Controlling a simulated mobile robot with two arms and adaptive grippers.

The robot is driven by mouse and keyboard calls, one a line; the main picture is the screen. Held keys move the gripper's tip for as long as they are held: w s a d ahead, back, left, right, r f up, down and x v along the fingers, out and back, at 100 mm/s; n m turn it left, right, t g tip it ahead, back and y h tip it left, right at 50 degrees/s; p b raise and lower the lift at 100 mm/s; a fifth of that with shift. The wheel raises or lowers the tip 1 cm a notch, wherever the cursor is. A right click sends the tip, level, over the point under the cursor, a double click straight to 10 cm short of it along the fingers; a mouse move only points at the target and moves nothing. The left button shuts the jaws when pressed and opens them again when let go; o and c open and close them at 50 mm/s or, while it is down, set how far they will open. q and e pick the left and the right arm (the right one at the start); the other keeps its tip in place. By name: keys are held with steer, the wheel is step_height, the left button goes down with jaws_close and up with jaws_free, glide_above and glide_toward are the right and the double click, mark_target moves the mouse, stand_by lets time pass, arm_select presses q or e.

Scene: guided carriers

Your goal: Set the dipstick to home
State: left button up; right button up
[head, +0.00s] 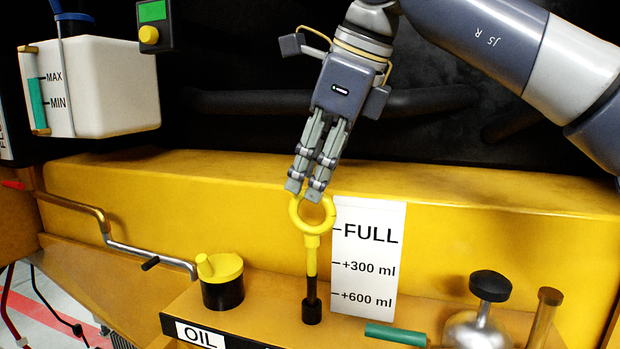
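The dipstick (311,258) is yellow with a ring handle on top and stands upright in the head view. Its lower part goes into a short dark tube (312,312) on the yellow ledge. My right gripper (308,192) points down from above, and its fingers are close together on the top of the ring, which they partly hide. A white scale card (368,309) marked FULL, +300 ml and +600 ml stands just right of the dipstick. The collar under the ring is a little below the FULL mark. My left gripper is not in view.
A yellow-capped black filler (222,282) stands left of the dipstick, behind an OIL label (201,335). A black knob (491,286) and a green handle (396,334) are at the lower right. A white tank (105,88) with MAX and MIN marks hangs upper left.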

mark_target(314, 243)
steer(key=shift+a+f, duration=0.25)
steer(key=shift+f, duration=0.45)
steer(key=shift+c, duration=0.7)
jaws_close()
step_height(314, 243, down, 10)
steer(key=b, duration=0.6)
steer(key=shift+r, duration=0.25)
steer(key=shift+f+b, duration=0.45)
steer(key=shift+f, duration=0.05)
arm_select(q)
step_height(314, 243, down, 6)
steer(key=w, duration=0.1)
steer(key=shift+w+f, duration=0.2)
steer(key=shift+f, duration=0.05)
arm_select(e)
steer(key=shift+f, duration=0.1)
